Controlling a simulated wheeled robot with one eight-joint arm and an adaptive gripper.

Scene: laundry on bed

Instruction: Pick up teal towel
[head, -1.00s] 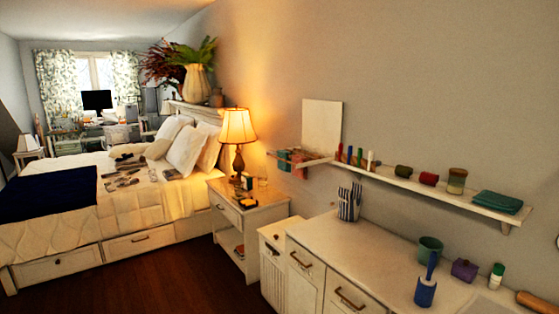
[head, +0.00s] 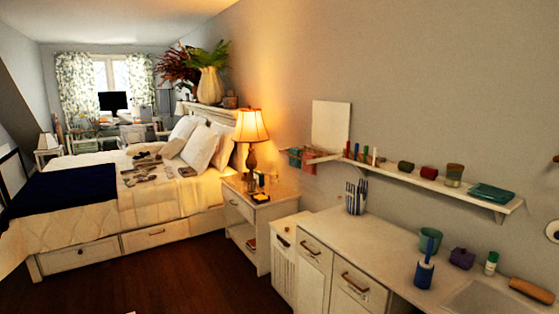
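A folded teal towel (head: 490,192) lies flat near the right end of the white wall shelf (head: 433,183), above the counter. Other teal and pink cloths (head: 300,159) hang at the left end of the shelf, partly too small to make out. My gripper is not in the head view.
The white counter (head: 385,240) under the shelf bears a green cup, a blue holder, a purple box and a rolling pin (head: 532,290). A nightstand (head: 265,215) with a lit lamp (head: 250,128) stands beside the bed (head: 110,225). The dark wood floor (head: 190,280) in front is clear.

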